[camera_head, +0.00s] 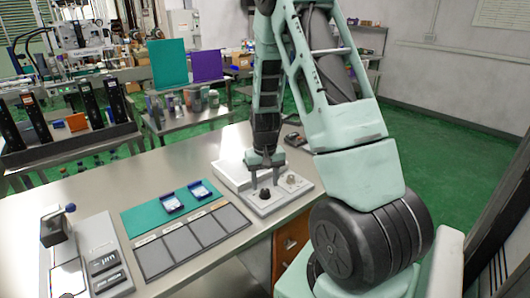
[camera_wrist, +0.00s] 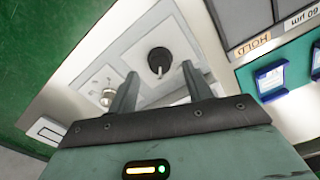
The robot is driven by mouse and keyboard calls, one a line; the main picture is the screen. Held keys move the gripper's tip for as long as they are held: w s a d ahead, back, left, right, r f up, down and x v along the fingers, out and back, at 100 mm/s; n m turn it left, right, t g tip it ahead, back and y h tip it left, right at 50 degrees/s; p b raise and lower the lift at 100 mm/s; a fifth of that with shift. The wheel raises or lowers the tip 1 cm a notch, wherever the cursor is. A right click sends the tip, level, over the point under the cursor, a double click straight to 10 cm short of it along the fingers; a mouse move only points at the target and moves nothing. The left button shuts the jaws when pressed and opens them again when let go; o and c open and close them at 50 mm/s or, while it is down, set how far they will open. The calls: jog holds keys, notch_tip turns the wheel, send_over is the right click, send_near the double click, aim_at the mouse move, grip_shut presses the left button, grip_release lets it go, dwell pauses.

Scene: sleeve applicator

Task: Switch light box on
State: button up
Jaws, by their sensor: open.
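The white light box (camera_head: 231,177) lies on the steel table near its right edge. Its control panel carries a black round knob (camera_head: 264,194) and a small pale metallic fitting (camera_head: 291,179). In the wrist view, the knob (camera_wrist: 158,60) shows a pointer and lies just beyond and between the fingertips; the metallic fitting (camera_wrist: 107,97) is to the left. My gripper (camera_head: 265,180) points down over the panel, open and empty; its fingers (camera_wrist: 159,75) also show in the wrist view. I cannot tell whether they touch the panel, or whether the box is lit.
A teal mat with two blue trays (camera_head: 172,204) and a row of grey labelled pads (camera_head: 184,242) lie left of the box. A small dark device (camera_head: 293,140) is behind it. A grey device (camera_head: 102,258) stands at far left.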

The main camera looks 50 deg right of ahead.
aim_at(265, 190)
notch_tip(265, 190, up, 15)
jog(key=shift+f+b, duration=0.2)
jog(key=shift+b, duration=0.15)
dwell(0.4)
jog(key=a+n, duration=0.7)
jog(key=a, duration=1.8)
jog(key=s+a+f+n, duration=0.1)
jog(key=s+a+n, duration=0.7)
jog(key=s+a, duration=0.7)
jog(key=shift+s+a+y, duration=0.3)
jog(key=shift+s+a, duration=0.1)
jog(key=shift+s, duration=0.7)
